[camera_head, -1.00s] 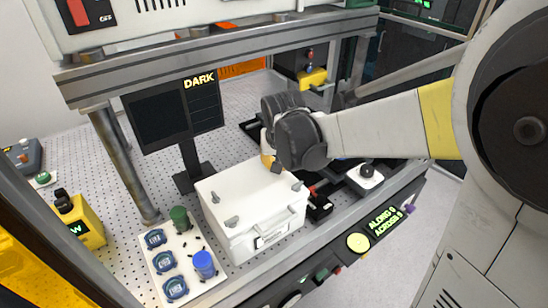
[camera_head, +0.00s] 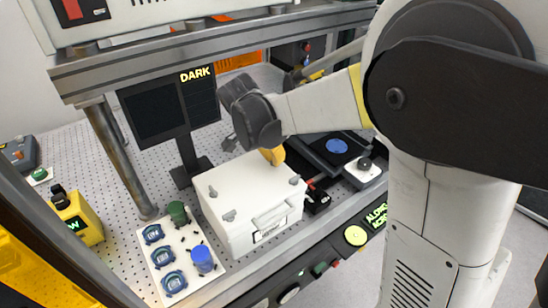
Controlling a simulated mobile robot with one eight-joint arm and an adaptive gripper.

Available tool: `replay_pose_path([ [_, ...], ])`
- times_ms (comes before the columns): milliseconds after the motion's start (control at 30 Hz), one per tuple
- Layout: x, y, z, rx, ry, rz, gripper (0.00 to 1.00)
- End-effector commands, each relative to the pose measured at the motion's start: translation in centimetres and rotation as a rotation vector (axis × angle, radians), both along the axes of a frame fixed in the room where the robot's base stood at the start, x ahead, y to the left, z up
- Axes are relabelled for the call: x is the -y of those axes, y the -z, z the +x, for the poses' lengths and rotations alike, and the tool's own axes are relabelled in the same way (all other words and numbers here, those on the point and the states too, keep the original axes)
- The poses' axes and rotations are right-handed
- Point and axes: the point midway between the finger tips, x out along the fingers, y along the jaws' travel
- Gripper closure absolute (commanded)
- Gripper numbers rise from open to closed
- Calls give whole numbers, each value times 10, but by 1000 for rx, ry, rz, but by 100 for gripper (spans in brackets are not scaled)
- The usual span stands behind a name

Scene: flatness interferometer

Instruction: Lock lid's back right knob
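A white box with a white lid (camera_head: 245,187) stands on the perforated bench, with a handle on its front. Grey knobs show on the lid at the back left (camera_head: 212,191), front left (camera_head: 229,216) and front right (camera_head: 294,180). The back right knob cannot be seen; my gripper covers that corner. My gripper (camera_head: 270,154) is above the lid's back right part, its dark body tilted and a yellow tip low near the lid. Whether it touches a knob, and how wide its fingers are, cannot be made out.
A monitor reading DARK (camera_head: 170,110) stands behind the box. A white tray with blue-ringed parts (camera_head: 190,247) lies to the left. A dark device with a blue disc (camera_head: 337,146) and a black-knobbed white block (camera_head: 361,174) are to the right. A metal beam (camera_head: 210,59) crosses above.

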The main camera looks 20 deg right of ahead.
Motion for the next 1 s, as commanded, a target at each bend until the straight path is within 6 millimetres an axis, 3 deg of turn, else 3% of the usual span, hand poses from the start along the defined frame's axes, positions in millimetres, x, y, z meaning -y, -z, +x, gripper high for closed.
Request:
replay_pose_path([
  [333,-1,1,0,-1,116,2,100],
  [833,-1,1,0,-1,130,2,100],
  [900,-1,1,0,-1,130,2,73],
  [1000,-1,0,0,-1,130,2,71],
])
